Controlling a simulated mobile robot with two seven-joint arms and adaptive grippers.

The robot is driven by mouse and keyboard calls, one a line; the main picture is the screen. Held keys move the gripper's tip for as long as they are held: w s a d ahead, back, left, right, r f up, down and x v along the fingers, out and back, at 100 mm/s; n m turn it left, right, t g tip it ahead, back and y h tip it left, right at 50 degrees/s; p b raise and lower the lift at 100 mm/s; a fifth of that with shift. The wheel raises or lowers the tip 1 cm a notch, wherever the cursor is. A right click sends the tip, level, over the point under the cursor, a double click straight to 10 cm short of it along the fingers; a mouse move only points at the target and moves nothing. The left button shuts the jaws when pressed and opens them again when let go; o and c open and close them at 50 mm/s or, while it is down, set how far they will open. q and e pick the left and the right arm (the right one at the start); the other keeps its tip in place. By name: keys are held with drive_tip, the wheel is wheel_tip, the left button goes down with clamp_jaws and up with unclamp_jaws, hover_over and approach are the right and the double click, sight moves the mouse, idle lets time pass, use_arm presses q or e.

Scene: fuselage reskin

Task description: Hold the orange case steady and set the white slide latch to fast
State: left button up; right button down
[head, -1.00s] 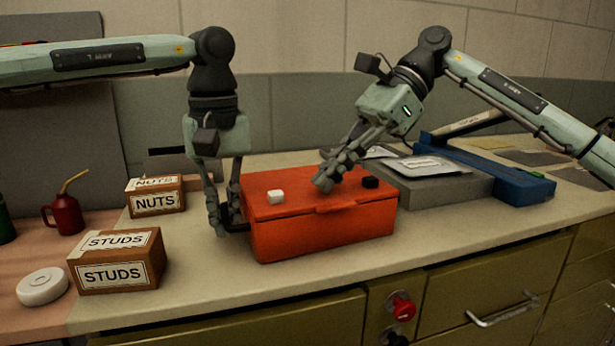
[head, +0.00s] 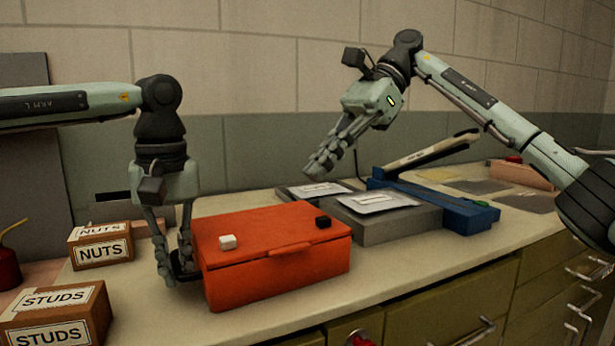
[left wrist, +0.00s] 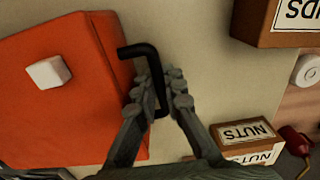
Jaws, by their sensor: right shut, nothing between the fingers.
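The orange case (head: 275,270) stands closed on the workbench, its lid up. The white slide latch (head: 228,242) is a small block on the left part of the lid; it also shows in the left wrist view (left wrist: 48,72). No fast marking is readable. A black block (head: 322,222) sits on the lid's right part. My left gripper (head: 178,264) is at the case's left end, its fingers on either side of the black bent handle (left wrist: 140,50) and closed on it. My right gripper (head: 319,168) is shut and empty, raised above and behind the case, clear of the lid.
A grey box with papers (head: 385,220) and a blue tool (head: 470,214) lie right of the case. Cardboard boxes marked NUTS (head: 101,250) and STUDS (head: 50,335) stand to the left. The bench's front edge runs close before the case.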

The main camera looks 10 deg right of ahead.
use_arm(q)
drive_tip(key=o, duration=0.4)
drive_tip(key=shift+r, duration=0.1)
